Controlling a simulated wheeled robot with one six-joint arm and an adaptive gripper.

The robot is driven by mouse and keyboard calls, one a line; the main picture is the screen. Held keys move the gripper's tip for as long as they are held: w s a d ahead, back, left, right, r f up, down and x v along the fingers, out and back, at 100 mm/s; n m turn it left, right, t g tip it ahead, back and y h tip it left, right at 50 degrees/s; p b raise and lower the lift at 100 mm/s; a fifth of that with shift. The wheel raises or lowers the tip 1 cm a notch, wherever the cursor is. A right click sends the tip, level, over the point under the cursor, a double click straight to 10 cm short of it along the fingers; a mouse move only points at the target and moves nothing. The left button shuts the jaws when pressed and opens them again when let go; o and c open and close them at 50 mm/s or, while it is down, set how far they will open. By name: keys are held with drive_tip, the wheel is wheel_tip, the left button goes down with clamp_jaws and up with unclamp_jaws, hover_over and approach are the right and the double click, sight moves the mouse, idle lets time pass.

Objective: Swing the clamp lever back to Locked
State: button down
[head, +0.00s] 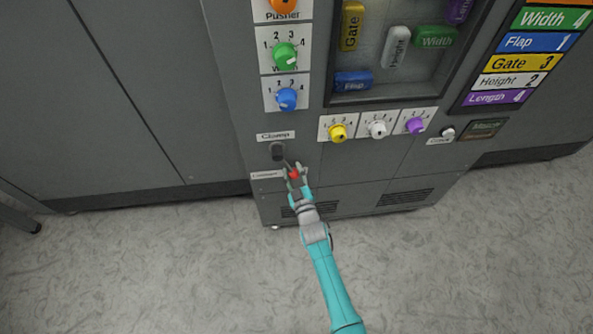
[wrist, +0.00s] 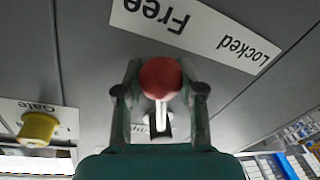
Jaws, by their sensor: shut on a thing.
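The clamp lever is a short rod with a red ball knob (head: 294,174), hanging from a dark pivot (head: 278,151) under the "Clamp" label (head: 275,135). The lever slants down and to the right in the head view. My gripper (head: 295,172) is shut on the red knob. In the wrist view the knob (wrist: 160,78) sits between the two fingers, with the pale rod behind it. The Locked/Free label plate (wrist: 200,30) appears upside down there; the knob is close to "Free", with "Locked" to the right. In the head view my gripper hides part of this plate.
Yellow (head: 338,133), white (head: 377,130) and purple (head: 415,125) dials sit right of the lever. Blue (head: 287,98) and green (head: 285,56) dials are above. A small round button (head: 448,133) is farther right. The floor (head: 150,270) in front is clear.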

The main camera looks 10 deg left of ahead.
sight(258, 165)
drive_tip(key=a+m, duration=0.2)
drive_tip(key=s+a+m, duration=0.1)
drive_tip(key=a+m, duration=0.1)
drive_tip(key=a+m+t, duration=0.1)
drive_tip(key=a+m, duration=0.1)
drive_tip(key=shift+s+f+m, duration=0.35)
drive_tip(key=shift+f+m, duration=0.05)
drive_tip(key=m, duration=0.1)
drive_tip(key=a, duration=0.1)
drive_tip(key=a+m, duration=0.1)
drive_tip(key=shift+s+a+r+m+t+h, duration=0.15)
drive_tip(key=shift+s+r+m+t+h, duration=0.15)
drive_tip(key=shift+h, duration=0.1)
drive_tip(key=shift+s+a+r+m+h, duration=0.2)
drive_tip(key=shift+a+r+m, duration=0.15)
drive_tip(key=shift+a+m, duration=0.4)
drive_tip(key=shift+s+a+r+m+h, duration=0.15)
drive_tip(key=shift+a+r+m, duration=0.2)
drive_tip(key=shift+m, duration=0.6)
drive_tip(key=shift+a, duration=0.1)
drive_tip(key=c, duration=0.7)
unclamp_jaws()
drive_tip(key=shift+s+f, duration=0.1)
drive_tip(key=v, duration=1.1)
drive_tip(key=shift+s+f, duration=0.2)
drive_tip(key=shift+s, duration=0.15)
drive_tip(key=shift+d, duration=0.25)
